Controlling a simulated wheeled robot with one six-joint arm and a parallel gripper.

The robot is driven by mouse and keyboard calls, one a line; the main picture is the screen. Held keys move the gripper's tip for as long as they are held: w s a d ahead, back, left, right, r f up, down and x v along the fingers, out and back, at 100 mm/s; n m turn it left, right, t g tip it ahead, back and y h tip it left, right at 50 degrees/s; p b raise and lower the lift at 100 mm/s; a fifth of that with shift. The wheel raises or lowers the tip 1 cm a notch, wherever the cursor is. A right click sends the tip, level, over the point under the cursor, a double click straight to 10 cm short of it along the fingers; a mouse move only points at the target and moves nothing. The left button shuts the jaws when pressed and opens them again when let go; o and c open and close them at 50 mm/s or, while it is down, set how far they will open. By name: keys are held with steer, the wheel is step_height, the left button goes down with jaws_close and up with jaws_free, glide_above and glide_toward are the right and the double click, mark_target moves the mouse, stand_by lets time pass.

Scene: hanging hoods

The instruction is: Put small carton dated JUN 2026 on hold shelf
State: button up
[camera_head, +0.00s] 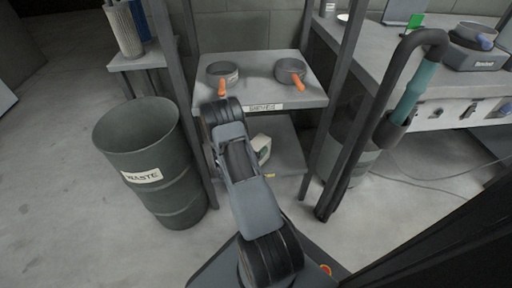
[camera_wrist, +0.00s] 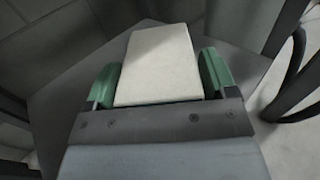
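A small pale carton (camera_wrist: 160,65) lies between the green fingers of my gripper (camera_wrist: 160,80) in the wrist view. The fingers meet both its sides, so my gripper looks shut on it. No date shows on the face in view. In the head view, a pale and green bit of the carton (camera_head: 262,145) shows beside my arm, over the lower shelf board (camera_head: 287,160); my arm hides most of the gripper. I cannot tell whether the carton touches the board. No label reading hold shelf is legible; a small yellow tag on the lower board is unreadable.
The upper shelf (camera_head: 255,92) bears two grey pans (camera_head: 222,72) with orange handles. Dark shelf posts stand close around my arm. A waste bin (camera_head: 150,150) is on the left. A bench (camera_head: 440,75) and a dark hose (camera_head: 400,90) are on the right.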

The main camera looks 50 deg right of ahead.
steer(key=shift+o, duration=1.2)
steer(key=shift+r, duration=0.1)
